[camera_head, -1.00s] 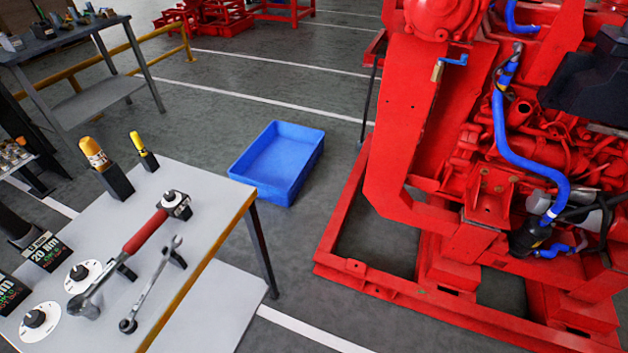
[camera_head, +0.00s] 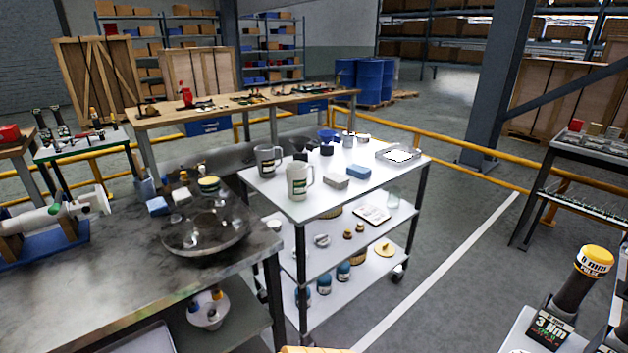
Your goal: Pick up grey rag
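A small grey folded piece (camera_head: 334,182), which looks like the grey rag, lies on the top shelf of a white cart (camera_head: 290,207). It lies near the cart's front right edge, just left of a similar blue piece (camera_head: 357,172). Nothing covers the grey piece. Neither of my grippers shows in this view.
A dark-topped bench (camera_head: 110,290) with a glass bowl (camera_head: 205,232) stands left of the cart. A metal tray (camera_head: 398,156) lies at the cart's far right corner. Yellow railings (camera_head: 450,163) run behind. The floor (camera_head: 440,235) right of the cart is clear.

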